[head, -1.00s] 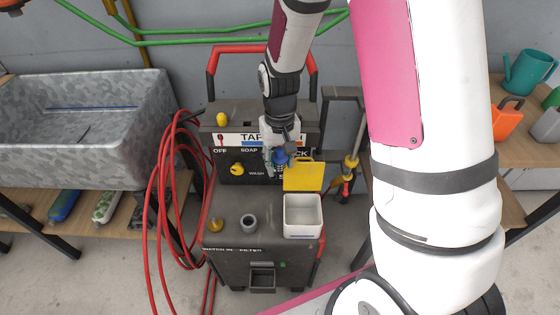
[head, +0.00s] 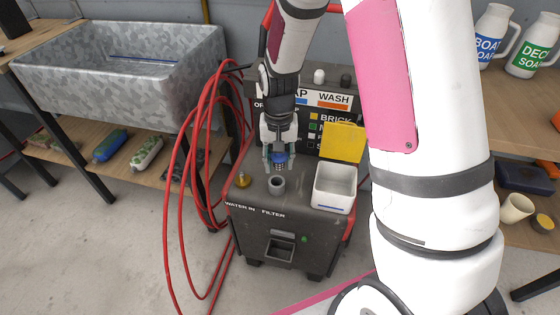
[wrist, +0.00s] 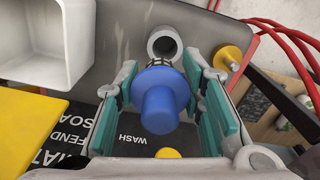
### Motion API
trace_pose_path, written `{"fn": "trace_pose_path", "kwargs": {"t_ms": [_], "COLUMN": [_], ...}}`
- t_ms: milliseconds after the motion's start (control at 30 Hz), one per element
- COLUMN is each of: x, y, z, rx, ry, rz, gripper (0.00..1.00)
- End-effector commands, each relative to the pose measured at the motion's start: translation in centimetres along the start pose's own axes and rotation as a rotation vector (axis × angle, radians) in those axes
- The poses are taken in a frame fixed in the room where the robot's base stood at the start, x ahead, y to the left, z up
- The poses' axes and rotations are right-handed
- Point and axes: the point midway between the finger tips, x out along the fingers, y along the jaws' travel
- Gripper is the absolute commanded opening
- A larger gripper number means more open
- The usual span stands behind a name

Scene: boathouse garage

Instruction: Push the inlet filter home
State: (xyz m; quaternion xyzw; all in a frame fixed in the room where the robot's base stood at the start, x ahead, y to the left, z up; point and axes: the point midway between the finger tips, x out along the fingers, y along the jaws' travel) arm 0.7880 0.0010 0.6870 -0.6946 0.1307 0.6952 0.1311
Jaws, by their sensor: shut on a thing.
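My gripper (head: 279,160) is shut on the inlet filter (head: 280,157), a blue cap with a dark mesh cage below it. In the wrist view the blue filter (wrist: 160,98) sits between the teal finger pads, its mesh end towards the grey filter socket (wrist: 165,43). In the head view the open round socket (head: 276,184) stands on the washer's top (head: 300,190) above the label FILTER. The filter is above and slightly behind the socket, apart from it. The exact gap is hard to tell.
A white bin (head: 334,188) with an open yellow lid (head: 343,143) stands right of the socket. A brass water inlet (head: 243,180) is on its left. Red hose (head: 205,150) loops left of the washer. A metal trough (head: 130,65) is further left.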

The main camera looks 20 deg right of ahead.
Motion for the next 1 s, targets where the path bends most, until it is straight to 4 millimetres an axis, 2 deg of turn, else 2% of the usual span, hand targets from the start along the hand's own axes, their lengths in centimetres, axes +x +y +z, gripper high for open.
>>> {"fn": "trace_pose_path", "kwargs": {"t_ms": [100,567,1000], "x": [0.6,0.5,3.9], "y": [-0.1,-0.1,-0.1], "z": [-0.2,-0.2,-0.2], "rx": [0.014,0.015,0.015], "ry": [0.001,0.001,0.000], "rz": [0.000,0.000,0.000], "gripper": [0.08,0.08,0.08]}}
